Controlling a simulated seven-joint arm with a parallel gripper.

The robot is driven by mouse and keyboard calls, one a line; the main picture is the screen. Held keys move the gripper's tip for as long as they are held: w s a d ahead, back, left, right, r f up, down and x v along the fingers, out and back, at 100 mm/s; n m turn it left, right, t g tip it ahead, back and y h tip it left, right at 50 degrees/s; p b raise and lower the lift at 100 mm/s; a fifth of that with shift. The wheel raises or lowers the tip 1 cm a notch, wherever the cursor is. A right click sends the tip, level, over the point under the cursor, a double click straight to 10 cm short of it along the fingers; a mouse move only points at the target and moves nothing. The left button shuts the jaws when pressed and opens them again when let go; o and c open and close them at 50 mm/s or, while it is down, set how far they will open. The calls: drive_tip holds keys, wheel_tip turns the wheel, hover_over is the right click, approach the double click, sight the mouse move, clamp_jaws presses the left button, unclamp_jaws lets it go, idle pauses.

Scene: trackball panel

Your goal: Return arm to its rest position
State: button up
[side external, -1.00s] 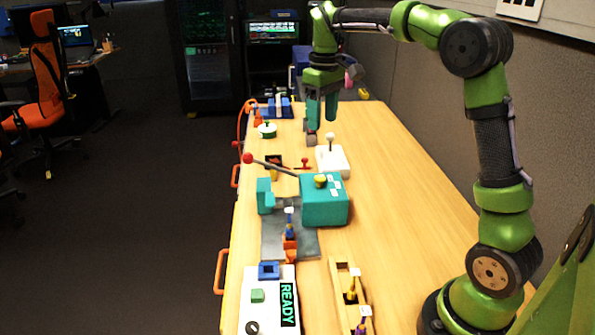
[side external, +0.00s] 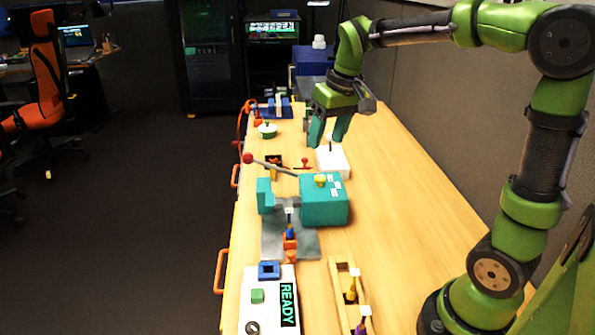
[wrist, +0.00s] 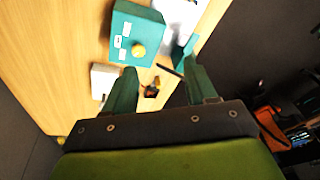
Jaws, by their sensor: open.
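My gripper (side external: 328,130) is green with teal fingers. It hangs above the far half of the table, over the white box with a dark stick (side external: 332,160), and the fingers partly hide that stick. The fingers are apart with nothing between them. In the wrist view my gripper (wrist: 163,88) shows two spread teal fingers, with the table (wrist: 60,60) below and beyond. The arm reaches over the table from the right. The trackball itself cannot be made out clearly.
A teal box with a yellow knob (side external: 325,205) and a red-knobbed lever (side external: 248,158) stand mid-table. A white panel reading READY (side external: 255,300) and a wooden tray (side external: 340,290) are nearer. The right table strip is clear. A grey partition (side external: 450,130) borders the right.

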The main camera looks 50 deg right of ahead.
drive_tip(key=s+a+t, duration=0.2)
drive_tip(key=s+a, duration=0.2)
drive_tip(key=s, duration=0.3)
drive_tip(key=s+a+m+t+y, duration=0.1)
drive_tip(key=s+a+t, duration=0.1)
drive_tip(key=s+a, duration=0.3)
drive_tip(key=shift+s+f+t+y, duration=0.3)
drive_tip(key=shift+s+f, duration=0.15)
drive_tip(key=shift+s, duration=0.5)
